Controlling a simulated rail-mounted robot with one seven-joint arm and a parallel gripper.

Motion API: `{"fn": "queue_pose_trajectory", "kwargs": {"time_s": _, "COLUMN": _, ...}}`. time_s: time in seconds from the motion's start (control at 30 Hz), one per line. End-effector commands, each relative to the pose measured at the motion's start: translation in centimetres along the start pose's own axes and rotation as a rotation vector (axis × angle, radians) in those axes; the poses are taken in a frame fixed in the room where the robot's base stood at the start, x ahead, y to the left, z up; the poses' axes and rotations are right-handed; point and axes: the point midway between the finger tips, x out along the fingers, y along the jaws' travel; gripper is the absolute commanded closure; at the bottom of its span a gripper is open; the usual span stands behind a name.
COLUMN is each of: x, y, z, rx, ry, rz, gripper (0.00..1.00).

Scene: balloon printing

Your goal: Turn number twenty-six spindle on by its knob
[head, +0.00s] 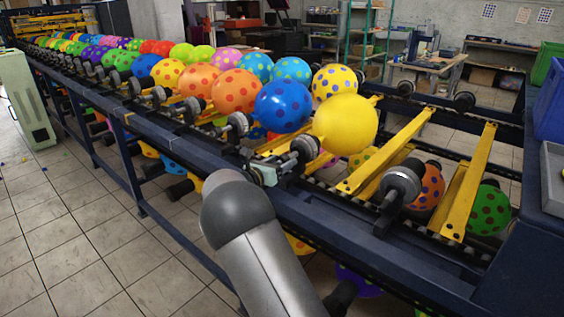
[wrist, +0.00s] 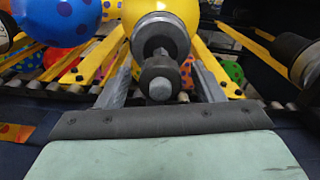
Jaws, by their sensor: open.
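A spindle (head: 305,150) with a dark, grey-rimmed knob carries a plain yellow balloon (head: 346,124). In the wrist view the knob (wrist: 160,80) faces the camera in the middle, with the yellow balloon (wrist: 178,16) behind it. My gripper (wrist: 163,68) is open, with one finger on each side of the knob. I cannot tell whether the fingers touch it. In the head view my gripper (head: 280,164) is at the near rail, at this spindle. No number is readable on the spindle, and I cannot tell whether it is on.
To the left stands a spindle (head: 237,124) with a blue dotted balloon (head: 283,106). To the right a spindle (head: 400,184) sits by bare yellow bars (head: 468,186). The dark blue near rail (head: 330,222) runs beneath. Tiled floor (head: 90,235) is open at the left.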

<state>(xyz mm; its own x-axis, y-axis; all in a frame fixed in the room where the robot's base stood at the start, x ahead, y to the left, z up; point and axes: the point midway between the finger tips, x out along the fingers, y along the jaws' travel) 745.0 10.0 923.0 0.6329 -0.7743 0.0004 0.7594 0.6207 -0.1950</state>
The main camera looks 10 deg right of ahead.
Motion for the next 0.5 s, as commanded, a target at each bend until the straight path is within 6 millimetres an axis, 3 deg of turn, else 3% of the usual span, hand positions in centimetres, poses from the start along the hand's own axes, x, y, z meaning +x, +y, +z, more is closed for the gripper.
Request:
{"fn": "queue_pose_trajectory", "kwargs": {"time_s": 0.4, "x": 0.92, "y": -0.01, "z": 0.03, "rx": 0.001, "ry": 0.000, "rz": 0.000, "gripper": 0.39}}
{"fn": "queue_pose_trajectory", "kwargs": {"time_s": 0.5, "x": 0.90, "y": -0.01, "z": 0.02, "rx": 0.001, "ry": 0.000, "rz": 0.000, "gripper": 0.67}}
